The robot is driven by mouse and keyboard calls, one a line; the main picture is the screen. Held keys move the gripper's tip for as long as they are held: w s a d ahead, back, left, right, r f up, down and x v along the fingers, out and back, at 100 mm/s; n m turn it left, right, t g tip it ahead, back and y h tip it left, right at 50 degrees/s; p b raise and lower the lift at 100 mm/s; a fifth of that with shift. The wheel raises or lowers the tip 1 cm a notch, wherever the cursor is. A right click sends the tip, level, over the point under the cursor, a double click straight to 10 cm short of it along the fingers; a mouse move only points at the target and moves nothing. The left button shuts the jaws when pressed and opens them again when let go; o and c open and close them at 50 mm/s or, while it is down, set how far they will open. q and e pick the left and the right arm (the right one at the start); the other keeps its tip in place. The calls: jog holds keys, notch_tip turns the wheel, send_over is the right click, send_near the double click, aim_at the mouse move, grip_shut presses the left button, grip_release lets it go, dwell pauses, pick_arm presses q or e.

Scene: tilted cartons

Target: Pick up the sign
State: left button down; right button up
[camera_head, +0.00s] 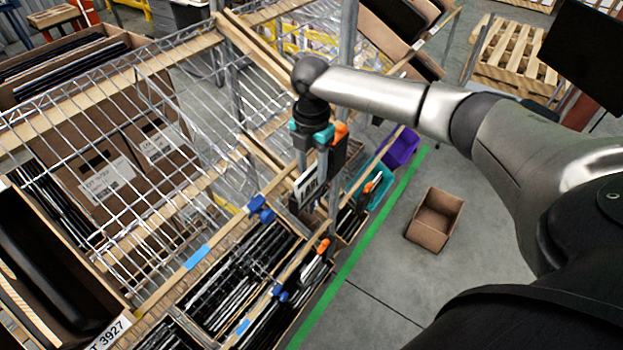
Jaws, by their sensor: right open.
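A small white sign (307,184) with dark marks, too small to read, is near the middle, at the front edge of the wire rack. My right gripper (319,172), dark with teal and orange parts, points down right at the sign. Its jaws are open, and they partly overlap the sign in the picture. I cannot tell whether they touch it. My right arm reaches in from the right. My left gripper is not in view.
The wire rack (75,116) has wooden rails and metal posts close to the gripper. Bins with thin dark items (240,278) sit below. A purple bin (402,147) and a teal bin (379,190) are to the right. An open cardboard box (435,219) stands on clear floor.

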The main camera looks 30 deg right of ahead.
jog(key=shift+f, duration=0.25)
grip_shut()
dwell(1.3)
